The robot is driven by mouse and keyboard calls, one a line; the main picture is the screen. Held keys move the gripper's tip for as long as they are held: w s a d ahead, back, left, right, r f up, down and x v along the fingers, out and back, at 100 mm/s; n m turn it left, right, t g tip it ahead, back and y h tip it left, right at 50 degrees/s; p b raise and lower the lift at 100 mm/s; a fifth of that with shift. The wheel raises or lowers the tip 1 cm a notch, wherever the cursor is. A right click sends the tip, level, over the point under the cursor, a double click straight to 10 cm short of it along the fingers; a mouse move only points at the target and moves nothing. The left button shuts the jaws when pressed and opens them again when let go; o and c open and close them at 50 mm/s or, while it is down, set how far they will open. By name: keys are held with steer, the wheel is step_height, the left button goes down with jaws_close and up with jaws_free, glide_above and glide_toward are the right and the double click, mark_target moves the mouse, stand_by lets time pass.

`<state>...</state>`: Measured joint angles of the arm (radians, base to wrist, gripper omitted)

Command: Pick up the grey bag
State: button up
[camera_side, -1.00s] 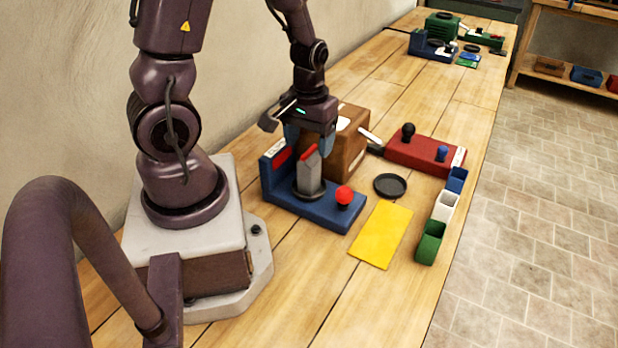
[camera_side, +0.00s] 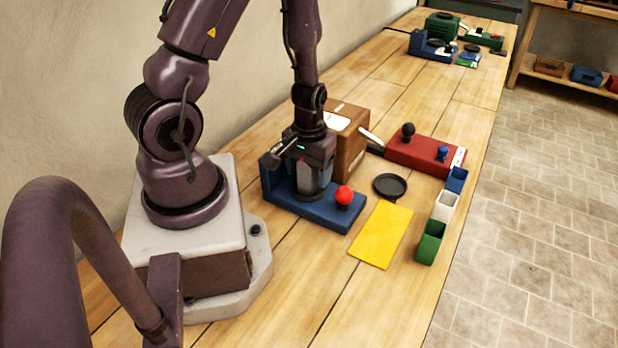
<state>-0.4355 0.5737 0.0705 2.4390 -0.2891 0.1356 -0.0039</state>
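The grey bag (camera_side: 308,182) stands upright on the round dark seat of the blue fixture (camera_side: 328,214). My gripper (camera_side: 311,178) points straight down over it, with its fingers around the upper part of the bag. The gripper body covers most of the bag's red top. Whether the fingers press on the bag or stand slightly apart from it cannot be made out.
A red-knobbed post (camera_side: 344,196) rises close to the right of my gripper. A cardboard box (camera_side: 350,150) stands just behind. A yellow sheet (camera_side: 382,236), a black dish (camera_side: 390,186), a red fixture (camera_side: 420,155) and small bins (camera_side: 431,243) lie to the right.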

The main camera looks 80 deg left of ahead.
steer(key=c, duration=0.9)
steer(key=shift+r, duration=0.1)
